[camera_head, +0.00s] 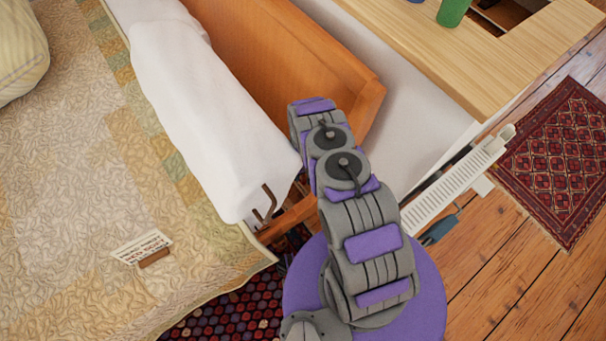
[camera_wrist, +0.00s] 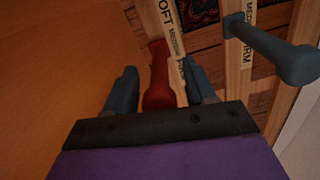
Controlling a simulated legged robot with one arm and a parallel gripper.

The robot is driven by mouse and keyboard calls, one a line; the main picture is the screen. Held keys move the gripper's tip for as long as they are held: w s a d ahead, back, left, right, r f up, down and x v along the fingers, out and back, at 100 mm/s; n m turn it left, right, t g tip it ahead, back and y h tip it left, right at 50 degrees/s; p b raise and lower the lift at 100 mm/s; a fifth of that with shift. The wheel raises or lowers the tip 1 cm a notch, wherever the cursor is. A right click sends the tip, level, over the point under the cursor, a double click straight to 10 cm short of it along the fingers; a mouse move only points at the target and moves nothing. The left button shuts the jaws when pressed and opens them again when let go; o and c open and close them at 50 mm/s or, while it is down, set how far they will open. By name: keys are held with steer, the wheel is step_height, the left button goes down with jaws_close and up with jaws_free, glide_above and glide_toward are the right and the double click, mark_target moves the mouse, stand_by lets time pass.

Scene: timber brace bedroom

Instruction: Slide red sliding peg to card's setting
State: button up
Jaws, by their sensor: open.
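In the wrist view, the red sliding peg (camera_wrist: 158,78) stands between the two blue-grey fingers of my gripper (camera_wrist: 157,72). The fingers are apart; contact with the peg cannot be made out. Beside it runs a pale wooden strip (camera_wrist: 172,45) printed with "SOFT" and "MEDIUM", partly cut off. A blue-grey peg (camera_wrist: 272,52) sticks out to the right, by another strip (camera_wrist: 248,42) whose lettering ends in "RM". In the head view, a small card (camera_head: 142,245) stands on the bed; its red line seems to read "RED SOFT". There my gripper is hidden behind my arm.
An orange wooden panel (camera_head: 270,60) stands beside the white bolster (camera_head: 190,100) on the quilted bed (camera_head: 60,200). A pale wooden top (camera_head: 440,55) with a green cup (camera_head: 453,12) lies at upper right. A patterned rug (camera_head: 560,165) covers part of the plank floor.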

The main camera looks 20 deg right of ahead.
steer(key=shift+d+f, duration=0.1)
steer(key=shift+d, duration=0.05)
steer(key=shift+c, duration=0.4)
steer(key=shift+a, duration=0.2)
steer(key=c, duration=0.5)
steer(key=shift+d, duration=0.1)
jaws_close()
